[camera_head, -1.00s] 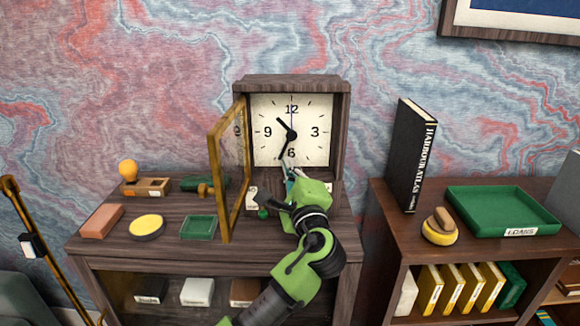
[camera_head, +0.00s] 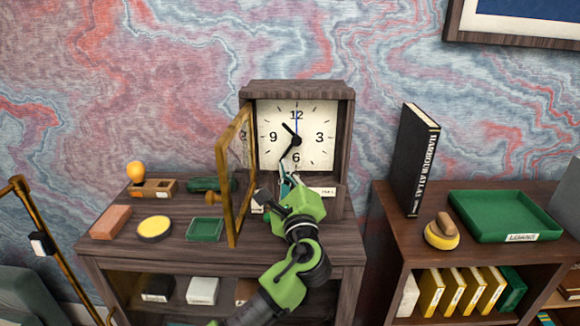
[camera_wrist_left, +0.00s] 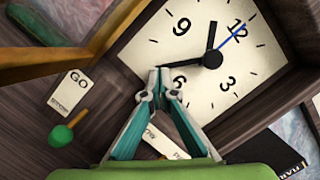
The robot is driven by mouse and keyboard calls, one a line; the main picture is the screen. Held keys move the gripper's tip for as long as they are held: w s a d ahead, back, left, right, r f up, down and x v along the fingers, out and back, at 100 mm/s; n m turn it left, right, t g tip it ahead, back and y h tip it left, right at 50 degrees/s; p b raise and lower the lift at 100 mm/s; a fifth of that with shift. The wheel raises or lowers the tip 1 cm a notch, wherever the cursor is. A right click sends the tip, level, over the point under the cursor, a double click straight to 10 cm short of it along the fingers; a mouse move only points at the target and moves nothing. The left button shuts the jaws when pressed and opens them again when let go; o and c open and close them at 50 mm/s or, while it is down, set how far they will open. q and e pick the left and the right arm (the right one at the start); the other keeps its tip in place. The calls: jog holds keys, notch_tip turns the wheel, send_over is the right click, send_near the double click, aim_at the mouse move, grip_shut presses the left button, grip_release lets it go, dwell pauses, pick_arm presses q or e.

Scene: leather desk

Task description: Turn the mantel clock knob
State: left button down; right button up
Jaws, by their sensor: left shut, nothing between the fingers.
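The mantel clock (camera_head: 322,150) stands on the left cabinet, with a white dial and black hands. Its brass-framed glass door (camera_head: 236,175) hangs open to the left. A green knob on a short stem (camera_wrist_left: 61,136) sits below a "GO" label (camera_wrist_left: 72,92) in the left wrist view; my arm hides it in the head view. My left gripper (camera_head: 286,168) is shut and empty, in front of the lower dial. In the wrist view its tips (camera_wrist_left: 158,76) appear at the dial's lower edge by the long hand (camera_wrist_left: 190,66); contact is unclear. My right gripper is not in view.
A brick-like block (camera_head: 111,222), a yellow disc (camera_head: 154,228) and a small green tray (camera_head: 205,229) lie left of the open door. On the right cabinet stand a black book (camera_head: 412,160), a yellow-based stamp (camera_head: 441,236) and a large green tray (camera_head: 510,236).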

aim_at(272, 154)
pick_arm(q)
jog(key=m+p, duration=0.1)
jog(key=a+r+m, duration=0.1)
jog(key=shift+a+m+t+h+p, duration=0.3)
jog(key=shift+m+p, duration=0.1)
jog(key=shift+a+r+p, duration=0.4)
jog(key=shift+a, duration=0.1)
jog(key=shift+a, duration=0.15)
jog(key=shift+f, duration=0.1)
